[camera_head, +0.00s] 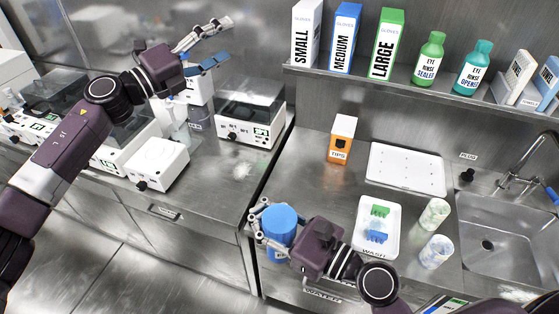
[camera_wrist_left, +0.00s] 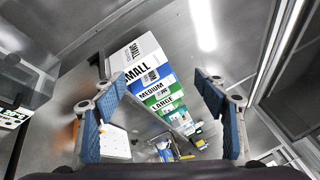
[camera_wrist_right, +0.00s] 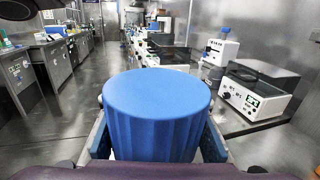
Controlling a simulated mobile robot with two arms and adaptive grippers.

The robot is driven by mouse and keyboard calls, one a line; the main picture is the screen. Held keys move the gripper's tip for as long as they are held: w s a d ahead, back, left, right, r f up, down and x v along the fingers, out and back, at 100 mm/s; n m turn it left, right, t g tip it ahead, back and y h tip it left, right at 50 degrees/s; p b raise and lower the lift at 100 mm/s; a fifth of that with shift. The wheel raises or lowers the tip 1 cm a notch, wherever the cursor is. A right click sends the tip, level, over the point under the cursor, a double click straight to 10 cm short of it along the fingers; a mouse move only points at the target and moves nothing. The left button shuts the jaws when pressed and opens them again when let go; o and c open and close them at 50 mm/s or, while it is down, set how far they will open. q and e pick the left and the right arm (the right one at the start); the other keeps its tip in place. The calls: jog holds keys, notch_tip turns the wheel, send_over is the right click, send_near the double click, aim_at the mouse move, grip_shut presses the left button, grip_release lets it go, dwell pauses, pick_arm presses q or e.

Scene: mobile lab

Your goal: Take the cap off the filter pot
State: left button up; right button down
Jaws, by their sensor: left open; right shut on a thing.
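A large blue ribbed cap (camera_head: 281,222) stands at the front left corner of the right counter. It fills the middle of the right wrist view (camera_wrist_right: 157,105), with its flat round top level. My right gripper (camera_head: 262,228) is shut on the blue cap, one finger on each side. My left gripper (camera_head: 214,46) is open and empty, raised high above the left bench, far from the cap.
A white wash tray (camera_head: 366,246) with green and blue pieces lies right of my right gripper, beside two pale cups. Behind are an orange tips box (camera_head: 342,139), a white board (camera_head: 405,169) and a sink (camera_head: 510,235). Glove boxes and eye-rinse bottles line the shelf.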

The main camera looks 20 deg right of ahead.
pick_arm(q)
jog(key=s+d+r+m+g+y, duration=0.1)
jog(key=s+d+m+g, duration=0.35)
jog(key=s+m, duration=0.3)
jog(key=s+d+m+g+y, duration=0.2)
jog(key=s+d+m+g, duration=0.3)
jog(key=s, duration=0.4)
jog(key=s+d+r+m+g+y, duration=0.1)
jog(key=s+d+m+g, duration=0.2)
jog(key=s+d+m, duration=0.4)
jog(key=m+t+y, duration=0.3)
jog(key=m+y, duration=1)
jog(key=m, duration=0.2)
send_over(279, 213)
notch_tip(279, 213, down, 9)
notch_tip(279, 213, down, 10)
jog(key=shift+f, duration=0.25)
jog(key=shift+c, duration=0.5)
